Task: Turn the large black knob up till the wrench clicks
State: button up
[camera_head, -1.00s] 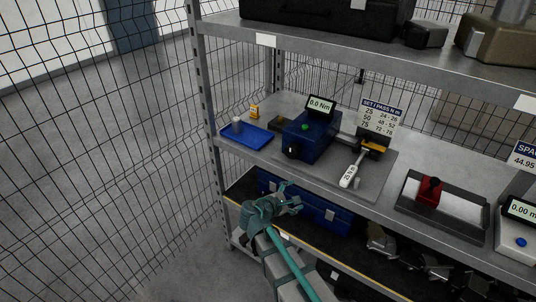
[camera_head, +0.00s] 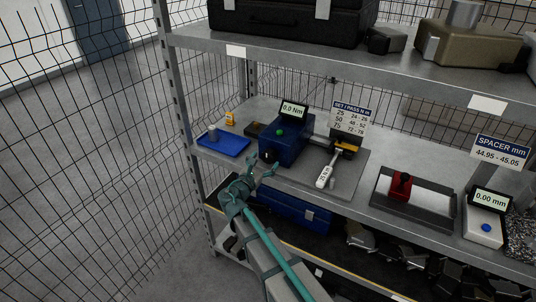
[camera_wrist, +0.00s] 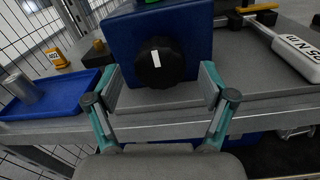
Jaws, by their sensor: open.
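The large black knob (camera_wrist: 158,62) is on the front face of a blue tester box (camera_wrist: 118,40); its white mark stands nearly upright. In the head view the knob (camera_head: 269,157) sits low on the box (camera_head: 287,145), whose display (camera_head: 293,110) reads 0.0 Nm. My gripper (camera_wrist: 160,88) is open and empty, its two fingers on either side of and slightly below the knob, apart from it as far as I can tell. In the head view my gripper (camera_head: 267,170) is just in front of the knob. The wrench (camera_head: 325,175) lies right of the box, its white handle labelled 25 Nm.
A blue tray (camera_head: 222,143) with a grey cylinder (camera_head: 212,132) is left of the box. A sign (camera_head: 349,117) lists set and pass values. The shelf's front edge lies below the knob, and another shelf is above.

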aim_at(267, 158)
jog(key=shift+p+x, duration=0.4)
jog(key=shift+x, duration=1.1)
jog(key=c, duration=1.2)
jog(key=shift+o, duration=0.3)
jog(key=shift+f, duration=0.1)
